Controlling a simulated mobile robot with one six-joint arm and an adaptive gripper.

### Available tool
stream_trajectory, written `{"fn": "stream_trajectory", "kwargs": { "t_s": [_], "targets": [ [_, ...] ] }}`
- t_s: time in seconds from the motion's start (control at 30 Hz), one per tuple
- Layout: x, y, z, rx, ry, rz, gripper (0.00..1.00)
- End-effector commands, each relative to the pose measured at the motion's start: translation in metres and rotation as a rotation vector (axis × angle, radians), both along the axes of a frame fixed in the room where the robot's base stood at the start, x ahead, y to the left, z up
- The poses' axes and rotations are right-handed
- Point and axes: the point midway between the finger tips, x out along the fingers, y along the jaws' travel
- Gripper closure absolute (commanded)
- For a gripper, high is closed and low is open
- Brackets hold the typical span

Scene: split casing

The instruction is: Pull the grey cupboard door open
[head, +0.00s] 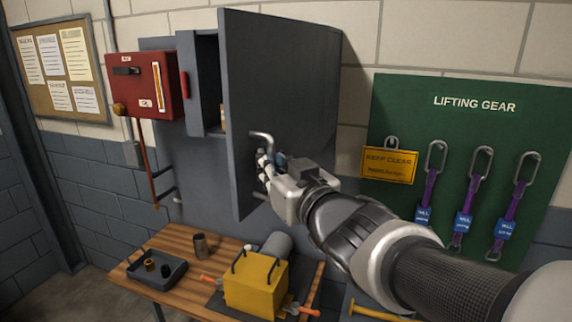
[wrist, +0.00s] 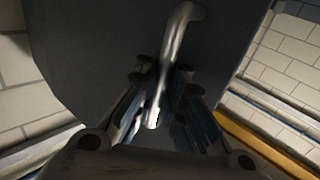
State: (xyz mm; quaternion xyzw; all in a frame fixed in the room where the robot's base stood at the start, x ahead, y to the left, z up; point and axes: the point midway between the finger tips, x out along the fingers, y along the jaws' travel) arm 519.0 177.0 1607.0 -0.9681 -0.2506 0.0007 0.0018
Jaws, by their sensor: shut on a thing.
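The grey cupboard door (head: 280,85) stands swung out from its cupboard (head: 200,95), with a dark gap at its left side showing part of the inside. A metal bar handle (head: 264,137) sits on the lower part of the door. My gripper (head: 266,165) is at the handle and shut on it. In the wrist view, the handle (wrist: 179,40) runs down from the top between the two fingers (wrist: 158,105), with the grey door face (wrist: 100,45) behind it. The handle's lower part is partly hidden by my gripper in the head view.
A red switch box (head: 142,85) is left of the cupboard. Below, a wooden bench (head: 195,285) holds a yellow casing (head: 255,284), a dark tray (head: 170,279) and a small cup (head: 200,245). A green lifting-gear board (head: 470,120) hangs at right.

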Motion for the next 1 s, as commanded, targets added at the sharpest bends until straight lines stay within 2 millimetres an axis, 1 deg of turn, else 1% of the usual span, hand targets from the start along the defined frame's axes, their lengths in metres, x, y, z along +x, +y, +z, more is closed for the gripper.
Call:
{"fn": "stream_trajectory", "kwargs": {
  "t_s": [0.17,0.2,0.53,0.87,1.0],
  "targets": [
    [-0.001,0.002,-0.002,0.001,0.003,0.004,1.0],
    [-0.001,0.001,-0.002,0.0,0.004,0.004,0.91],
    [-0.001,0.001,-0.001,0.0,0.002,0.002,0.69],
    [-0.002,-0.001,0.0,0.0,0.001,0.001,0.69],
    [-0.013,-0.007,0.001,0.0,-0.001,-0.001,0.69]
  ]
}}
